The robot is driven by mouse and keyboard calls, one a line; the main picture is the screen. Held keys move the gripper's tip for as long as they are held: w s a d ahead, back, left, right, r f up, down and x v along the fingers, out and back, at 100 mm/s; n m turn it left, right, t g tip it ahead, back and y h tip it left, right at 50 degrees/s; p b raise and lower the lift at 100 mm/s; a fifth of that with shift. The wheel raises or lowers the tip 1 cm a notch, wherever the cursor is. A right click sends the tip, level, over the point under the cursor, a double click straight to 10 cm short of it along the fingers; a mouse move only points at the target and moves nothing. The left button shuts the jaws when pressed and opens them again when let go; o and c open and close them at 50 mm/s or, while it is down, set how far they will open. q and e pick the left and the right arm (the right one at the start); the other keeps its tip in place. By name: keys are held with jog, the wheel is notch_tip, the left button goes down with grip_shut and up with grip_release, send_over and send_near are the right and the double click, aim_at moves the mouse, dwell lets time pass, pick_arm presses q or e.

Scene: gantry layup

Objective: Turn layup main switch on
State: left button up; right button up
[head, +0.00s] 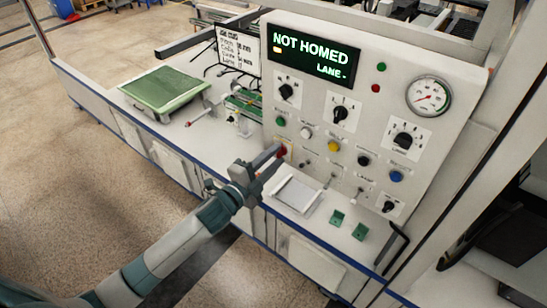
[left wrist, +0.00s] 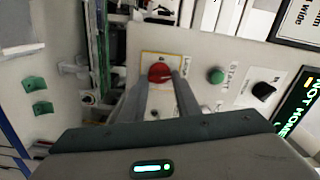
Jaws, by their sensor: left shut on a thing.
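The main switch is a red knob (left wrist: 160,72) on a yellow-edged white plate at the panel's lower left corner. In the head view the red knob (head: 282,151) is partly hidden by my fingers. My left gripper (head: 274,157) reaches it from the lower left. In the left wrist view the fingers of my left gripper (left wrist: 160,84) lie one on each side of the knob and are shut on it. The knob's exact angle is hard to read. The display (head: 310,56) reads "NOT HOMED" and "LANE -". My right gripper is not in view.
The panel carries a green button (head: 280,121), a yellow button (head: 333,146), a blue button (head: 396,176), black rotary knobs and a gauge (head: 428,96). A white tray (head: 297,195) and two green blocks (head: 338,218) lie below. A green plate (head: 163,88) sits at the left.

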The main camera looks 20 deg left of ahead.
pick_arm(q)
jog(key=m, duration=0.2)
jog(key=shift+f+m, duration=0.1)
jog(key=shift+m, duration=0.3)
dwell(0.3)
jog(key=o, duration=1)
jog(key=shift+o, duration=0.2)
jog(key=b+v, duration=0.6)
jog(key=v, duration=1.1)
jog(key=shift+s, duration=0.2)
